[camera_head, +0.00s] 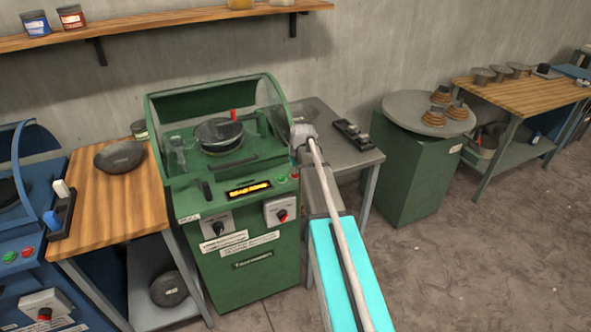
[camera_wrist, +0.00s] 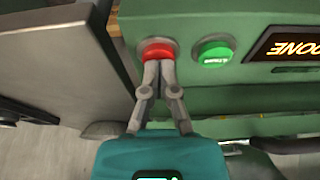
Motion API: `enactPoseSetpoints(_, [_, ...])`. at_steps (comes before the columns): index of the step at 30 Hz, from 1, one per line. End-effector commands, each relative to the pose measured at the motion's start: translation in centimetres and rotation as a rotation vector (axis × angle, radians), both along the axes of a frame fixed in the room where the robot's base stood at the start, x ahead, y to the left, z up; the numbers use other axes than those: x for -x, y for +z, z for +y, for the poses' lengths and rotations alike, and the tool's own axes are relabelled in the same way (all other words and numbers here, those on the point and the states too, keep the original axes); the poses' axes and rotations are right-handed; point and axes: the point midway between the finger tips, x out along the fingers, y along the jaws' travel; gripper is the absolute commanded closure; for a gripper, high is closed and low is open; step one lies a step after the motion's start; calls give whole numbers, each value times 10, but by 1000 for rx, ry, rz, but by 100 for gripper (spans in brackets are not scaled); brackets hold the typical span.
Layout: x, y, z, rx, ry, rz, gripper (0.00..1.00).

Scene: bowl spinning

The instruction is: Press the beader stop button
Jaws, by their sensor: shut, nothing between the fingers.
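The green beader machine (camera_head: 245,265) stands in the middle of the head view, with a lit yellow display (camera_head: 250,189) on its front. In the wrist view the red button (camera_wrist: 157,46) sits beside the green button (camera_wrist: 214,51) and the display (camera_wrist: 290,47), whose upside-down text reads "DONE". My gripper (camera_wrist: 158,62) is shut and empty. Its fingertips overlap the lower edge of the red button in the wrist view; I cannot tell whether they press it.
A grey metal table (camera_head: 360,158) stands close on the machine's right, beside my arm. A wooden table (camera_head: 118,195) with a dark bowl (camera_head: 119,157) is on its left. A green round-topped stand (camera_head: 408,180) is further right. The floor at right is clear.

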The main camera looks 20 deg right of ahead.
Motion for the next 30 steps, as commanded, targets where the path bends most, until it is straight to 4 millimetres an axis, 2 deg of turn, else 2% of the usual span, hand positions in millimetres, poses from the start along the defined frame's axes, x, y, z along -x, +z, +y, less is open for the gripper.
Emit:
enactPoseSetpoints(3, [-1,16,0,1,0,-6,100])
enactPoseSetpoints(30, [16,93,0,2,-1,-14,100])
